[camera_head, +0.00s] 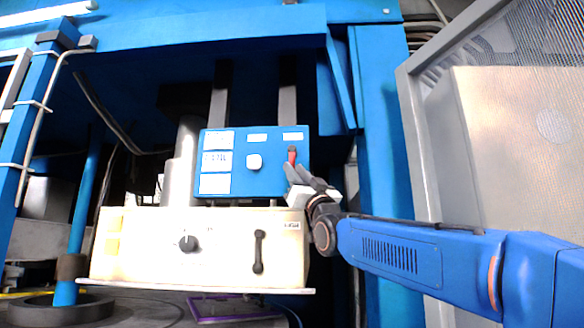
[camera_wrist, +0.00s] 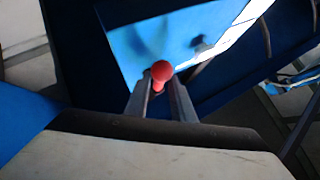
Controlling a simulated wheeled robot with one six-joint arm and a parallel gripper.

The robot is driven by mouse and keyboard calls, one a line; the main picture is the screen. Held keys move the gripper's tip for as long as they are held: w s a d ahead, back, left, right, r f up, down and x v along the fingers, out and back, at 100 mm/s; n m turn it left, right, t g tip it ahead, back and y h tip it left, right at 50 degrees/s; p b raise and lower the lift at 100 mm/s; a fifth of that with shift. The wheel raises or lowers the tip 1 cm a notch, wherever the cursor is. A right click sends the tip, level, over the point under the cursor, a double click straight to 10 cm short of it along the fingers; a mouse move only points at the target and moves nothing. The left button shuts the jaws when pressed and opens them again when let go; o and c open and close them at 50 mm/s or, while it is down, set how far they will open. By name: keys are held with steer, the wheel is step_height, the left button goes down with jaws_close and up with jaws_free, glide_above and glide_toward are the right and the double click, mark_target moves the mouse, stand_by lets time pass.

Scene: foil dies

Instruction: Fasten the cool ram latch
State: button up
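A red knob (camera_head: 292,153) stands out from the front of a blue control box (camera_head: 276,176). I take it for the latch handle, though no label I can read names it. My gripper (camera_head: 297,173) is at the lower right of this box, with its fingertips just below the knob in the head view. In the wrist view the red knob (camera_wrist: 162,71) sits at the tips of my two grey fingers (camera_wrist: 160,88), which stand apart on either side of it. I cannot tell whether they press on it. The knob's base is partly hidden.
Below is a cream box (camera_head: 215,265) with a black dial (camera_head: 188,243) and a black bar handle (camera_head: 259,252). A blue press frame (camera_head: 385,130) surrounds the work area. A mesh guard panel (camera_head: 535,120) stands at the right, near my arm.

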steer(key=shift+x, duration=1.5)
steer(key=shift+c, duration=0.5)
jaws_close()
